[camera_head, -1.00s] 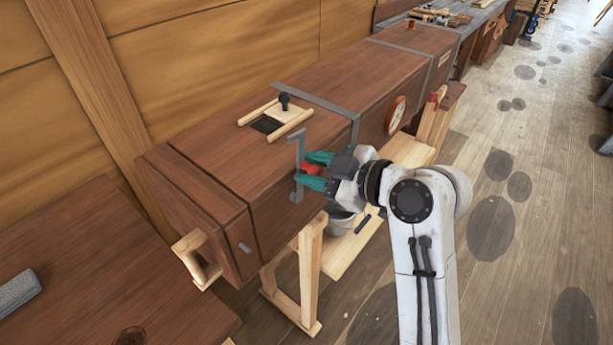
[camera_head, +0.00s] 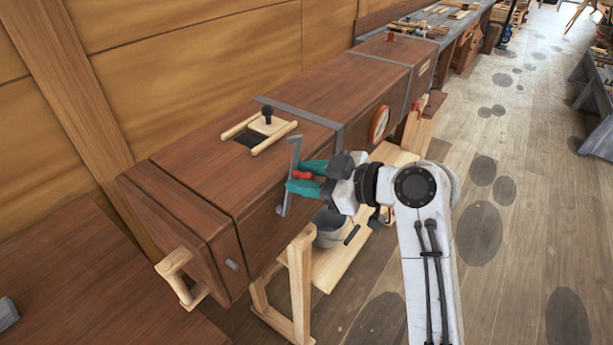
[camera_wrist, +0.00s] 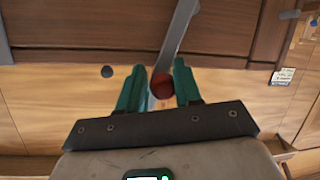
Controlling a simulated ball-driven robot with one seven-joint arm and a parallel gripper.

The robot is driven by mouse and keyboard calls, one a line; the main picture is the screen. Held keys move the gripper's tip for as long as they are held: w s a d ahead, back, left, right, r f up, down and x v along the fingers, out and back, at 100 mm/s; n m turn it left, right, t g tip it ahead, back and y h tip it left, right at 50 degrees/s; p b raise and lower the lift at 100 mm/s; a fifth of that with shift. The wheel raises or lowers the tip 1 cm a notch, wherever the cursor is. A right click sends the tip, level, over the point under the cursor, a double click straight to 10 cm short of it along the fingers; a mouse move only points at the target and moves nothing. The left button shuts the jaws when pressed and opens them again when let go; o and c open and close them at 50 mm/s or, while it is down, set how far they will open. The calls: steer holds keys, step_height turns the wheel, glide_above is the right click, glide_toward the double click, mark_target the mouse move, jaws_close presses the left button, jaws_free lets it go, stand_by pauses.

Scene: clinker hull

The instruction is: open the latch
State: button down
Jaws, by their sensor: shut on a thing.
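The latch is a grey metal bar (camera_head: 284,201) with a red knob (camera_head: 304,175), on the front side of the long brown wooden box (camera_head: 215,195). The bar leans slightly, its top end near the lid edge. My gripper (camera_head: 299,177) has teal fingers closed around the red knob from the right. In the wrist view, the red knob (camera_wrist: 162,86) sits between the two teal fingertips (camera_wrist: 158,82), and the grey bar (camera_wrist: 179,32) runs up and away from it. The knob's far side and the bar's middle are partly hidden.
A wooden slide with a black knob (camera_head: 268,116) is on the box top. A wooden handle (camera_head: 178,277) sticks out at the near end. A trestle (camera_head: 301,285) and a grey bucket (camera_head: 329,228) stand below. The floor (camera_head: 500,255) at right is open.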

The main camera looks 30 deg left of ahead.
steer(key=c, duration=1.1)
jaws_free()
steer(key=shift+w+r, duration=0.1)
steer(key=shift+r, duration=0.2)
steer(key=shift+o, duration=1.1)
steer(key=shift+f, duration=0.15)
steer(key=b+v, duration=0.2)
steer(key=v, duration=0.8)
steer(key=shift+d, duration=0.35)
steer(key=s+d+f+m+t+h, duration=0.25)
steer(key=d+f+m, duration=0.35)
steer(key=d+f, duration=0.45)
steer(key=s+d+f+m+t+h, duration=0.3)
steer(key=d+f+m, duration=0.4)
steer(key=f, duration=0.7)
steer(key=s+d+f+m+g+h, duration=0.2)
steer(key=s+d+f+m+h, duration=0.2)
steer(key=s+d, duration=0.7)
steer(key=s+d+f+m+g+h, duration=0.2)
steer(key=s+d+f+m+h, duration=0.2)
steer(key=s+d, duration=0.8)
steer(key=shift+s+f+m+h, duration=0.4)
steer(key=shift+s+f+h, duration=0.15)
steer(key=shift+s+f, duration=0.35)
